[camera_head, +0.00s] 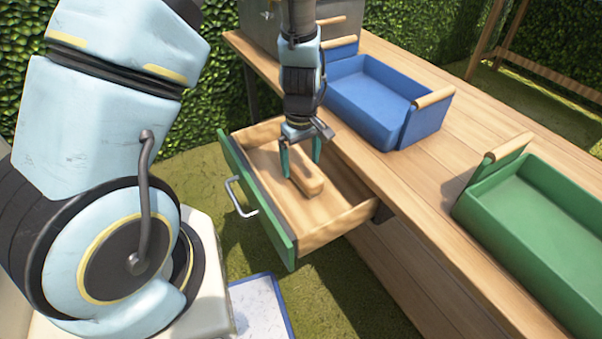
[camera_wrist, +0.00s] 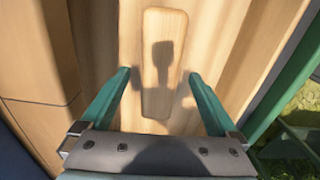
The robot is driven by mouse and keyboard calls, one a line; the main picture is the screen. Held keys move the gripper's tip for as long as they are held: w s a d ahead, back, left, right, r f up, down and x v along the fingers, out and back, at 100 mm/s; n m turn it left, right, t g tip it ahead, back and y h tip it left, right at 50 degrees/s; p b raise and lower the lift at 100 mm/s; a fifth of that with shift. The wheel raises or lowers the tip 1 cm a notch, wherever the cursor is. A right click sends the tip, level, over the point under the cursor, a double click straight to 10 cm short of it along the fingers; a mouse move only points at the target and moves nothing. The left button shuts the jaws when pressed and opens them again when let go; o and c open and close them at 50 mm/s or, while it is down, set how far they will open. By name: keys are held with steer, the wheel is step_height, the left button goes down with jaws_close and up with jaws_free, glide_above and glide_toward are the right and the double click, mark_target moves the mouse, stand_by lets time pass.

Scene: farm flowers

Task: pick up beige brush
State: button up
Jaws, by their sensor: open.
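The beige brush (camera_head: 309,186) lies in the open wooden drawer (camera_head: 318,222), whose front is green with a metal handle. In the wrist view the brush (camera_wrist: 163,64) is a long, rounded wooden block seen from above, with my gripper's shadow on it. My gripper (camera_head: 302,172) points down into the drawer, its two green fingers apart. In the wrist view the fingers (camera_wrist: 163,74) stand to the left and right of the brush's lower part, with a gap on each side. Whether the fingertips reach down to the brush's height, I cannot tell.
The wooden table (camera_head: 435,185) extends to the right, carrying a blue tray (camera_head: 375,105) and a green tray (camera_head: 540,215). A grey box (camera_head: 262,22) stands at the back. A blue-edged white panel (camera_head: 258,308) is below the drawer.

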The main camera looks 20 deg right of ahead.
steer(key=shift+f, duration=0.9)
jaws_close()
